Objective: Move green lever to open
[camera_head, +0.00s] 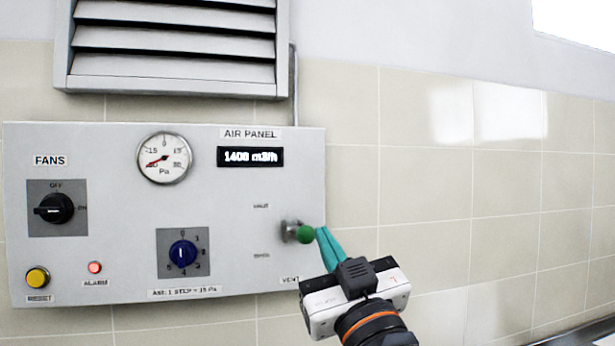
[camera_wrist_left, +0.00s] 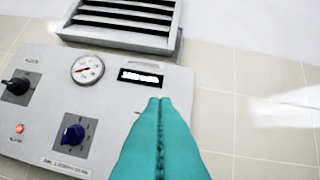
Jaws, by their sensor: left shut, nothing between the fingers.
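The green lever knob (camera_head: 305,234) is on a short metal mount at the right side of the grey air panel (camera_head: 110,270), above the VENT label (camera_head: 291,280). Small labels sit above and below it on its left, too blurred to read. My left gripper (camera_head: 322,232) is shut and empty, its teal fingertips just right of the knob; I cannot tell if they touch it. In the left wrist view the shut fingers (camera_wrist_left: 160,104) point at the panel and hide the lever. My right gripper does not show.
The panel also has a black FANS knob (camera_head: 55,208), a blue dial (camera_head: 183,253), a yellow reset button (camera_head: 38,278), a lit red alarm lamp (camera_head: 95,267), a gauge (camera_head: 164,158) and a display (camera_head: 250,157). A louvred vent (camera_head: 175,65) is above. The tiled wall right of the panel is clear.

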